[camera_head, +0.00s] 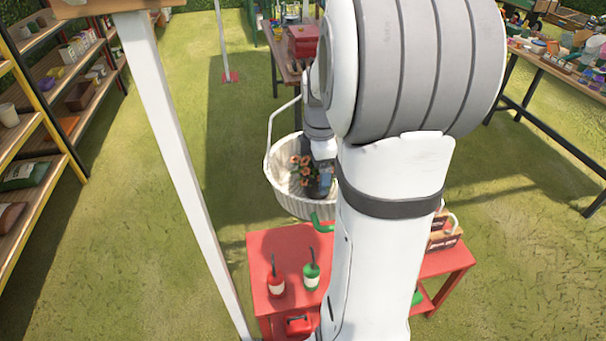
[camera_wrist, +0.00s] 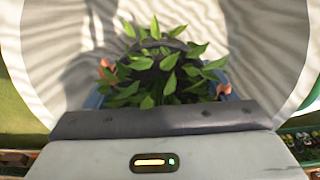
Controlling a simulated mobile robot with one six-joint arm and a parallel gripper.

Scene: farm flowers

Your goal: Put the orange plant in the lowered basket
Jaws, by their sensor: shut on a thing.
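The orange plant (camera_head: 304,170) has orange flowers and shows over the white basket (camera_head: 290,207) in the head view. In the wrist view, its green leaves (camera_wrist: 165,70) and the edges of a bluish pot (camera_wrist: 95,100) show just beyond my gripper (camera_wrist: 165,115). The pale, ribbed basket wall (camera_wrist: 250,45) surrounds the plant in that view. My gripper (camera_head: 322,180) is shut on the plant, inside the basket's opening. The fingertips and the pot's base are hidden, so I cannot tell whether the pot touches the basket floor. The basket's handle (camera_head: 270,135) stands up at its left.
A red table (camera_head: 262,245) with a red bottle (camera_head: 275,278) and a green bottle (camera_head: 311,270) stands just in front of the basket. A white post (camera_head: 175,120) rises at the left. Shelves (camera_head: 60,130) line the far left. Grass between them is clear.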

